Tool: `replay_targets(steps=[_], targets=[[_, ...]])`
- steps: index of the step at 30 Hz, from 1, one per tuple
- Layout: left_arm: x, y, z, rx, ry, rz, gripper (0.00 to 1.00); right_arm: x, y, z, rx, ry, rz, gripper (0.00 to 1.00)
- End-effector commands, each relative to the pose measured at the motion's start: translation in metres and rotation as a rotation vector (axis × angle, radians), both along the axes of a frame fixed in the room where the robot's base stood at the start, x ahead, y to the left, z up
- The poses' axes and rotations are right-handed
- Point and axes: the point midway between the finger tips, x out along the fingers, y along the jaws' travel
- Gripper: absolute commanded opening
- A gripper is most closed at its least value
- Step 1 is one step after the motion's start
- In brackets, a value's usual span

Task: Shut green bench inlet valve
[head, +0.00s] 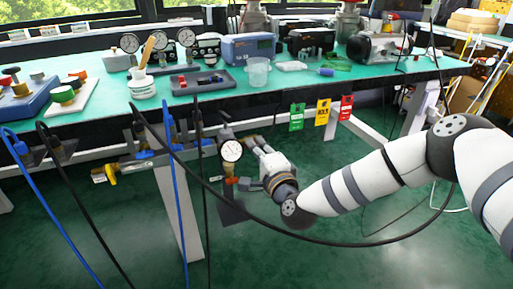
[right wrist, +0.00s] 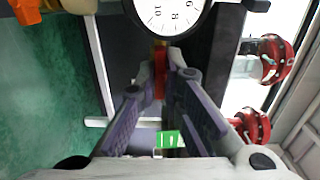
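A round white pressure gauge (head: 232,150) hangs below the bench's front edge, with a small red part (head: 231,180) under it. My right gripper (head: 252,146) is close to the right of the gauge. In the right wrist view the gauge (right wrist: 168,14) is at the top. A narrow red part (right wrist: 160,72) shows between my right fingertips (right wrist: 163,68); whether they touch it I cannot tell. A small green label or part (right wrist: 169,139) shows behind the fingers. Which valve is the green one I cannot tell. My left gripper is not in view.
Green, yellow and red tags (head: 323,112) hang under the bench edge (head: 380,89). A yellow-handled valve (head: 108,173) is at left. Red fittings (right wrist: 272,60) are at right in the wrist view.

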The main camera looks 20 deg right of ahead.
Motion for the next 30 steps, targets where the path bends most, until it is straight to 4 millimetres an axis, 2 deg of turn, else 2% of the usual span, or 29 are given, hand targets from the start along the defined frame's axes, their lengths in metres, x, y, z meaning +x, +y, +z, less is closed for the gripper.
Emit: replay_targets(steps=[8,14,30], targets=[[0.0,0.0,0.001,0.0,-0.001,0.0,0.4,0.0,0.0,0.001,-0.016,-0.001,0.0,0.0],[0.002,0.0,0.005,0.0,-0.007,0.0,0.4,0.0,0.0,0.002,-0.099,-0.005,0.0,0.0],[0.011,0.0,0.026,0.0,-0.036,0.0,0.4,0.0,0.001,0.003,-0.584,-0.022,0.001,0.0]])
